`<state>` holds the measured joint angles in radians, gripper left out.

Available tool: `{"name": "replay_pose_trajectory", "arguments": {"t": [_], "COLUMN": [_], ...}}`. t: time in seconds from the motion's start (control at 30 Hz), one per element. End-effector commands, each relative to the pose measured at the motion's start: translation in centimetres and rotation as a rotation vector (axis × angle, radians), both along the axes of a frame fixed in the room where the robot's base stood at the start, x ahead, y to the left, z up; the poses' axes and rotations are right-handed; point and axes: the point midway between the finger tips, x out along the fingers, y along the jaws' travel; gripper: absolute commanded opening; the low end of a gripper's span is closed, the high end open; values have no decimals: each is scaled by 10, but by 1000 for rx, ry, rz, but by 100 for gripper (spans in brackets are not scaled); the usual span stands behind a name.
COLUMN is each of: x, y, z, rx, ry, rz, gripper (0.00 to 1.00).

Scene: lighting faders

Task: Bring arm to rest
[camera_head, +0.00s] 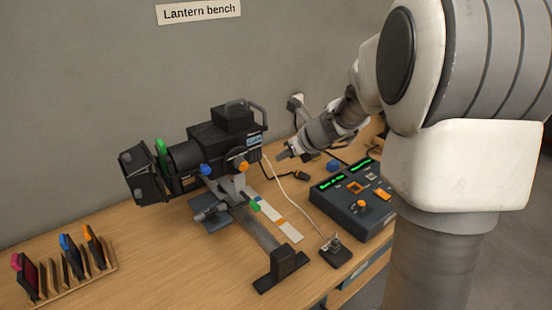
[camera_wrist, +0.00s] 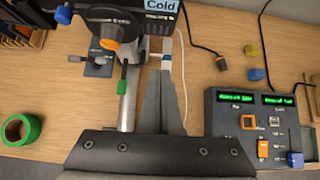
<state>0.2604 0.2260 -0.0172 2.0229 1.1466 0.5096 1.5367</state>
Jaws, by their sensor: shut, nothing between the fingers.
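My gripper (camera_head: 287,153) is shut and empty, held above the bench beside the rear of the black lantern (camera_head: 215,143). In the wrist view the gripper (camera_wrist: 165,68) points away over the bench, its fingers together, near the lantern's rail (camera_wrist: 129,100). My arm is raised and reaches in from the right in the head view. The dark control console (camera_head: 352,207), with green displays and an orange knob, stands to the right of the gripper; the console (camera_wrist: 233,120) also shows in the wrist view with an orange fader (camera_wrist: 262,148) and a blue one (camera_wrist: 295,158).
A rack (camera_head: 70,280) holds coloured filter frames at far left. A pale cable runs from the lantern to a small dark box (camera_head: 336,252).

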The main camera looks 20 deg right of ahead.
Motion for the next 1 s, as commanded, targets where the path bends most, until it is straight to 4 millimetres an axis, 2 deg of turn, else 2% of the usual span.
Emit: {"name": "replay_pose_trajectory", "arguments": {"t": [0.2, 0.27, 0.37, 0.5, 0.67, 0.83, 1.0], "x": [-13, -21, -45, -94, -155, -217, -269], "y": [1, 8, 27, 54, 73, 76, 65], "z": [13, 20, 36, 57, 70, 74, 71], "rx": [-30, -77, -218, -494, -816, -1153, -1447], "ry": [-10, -27, -74, -162, -254, -328, -356], "rz": [40, 105, 294, 654, 1071, 1507, 1903], "gripper": [0, 0, 0, 0, 0, 0, 0]}}
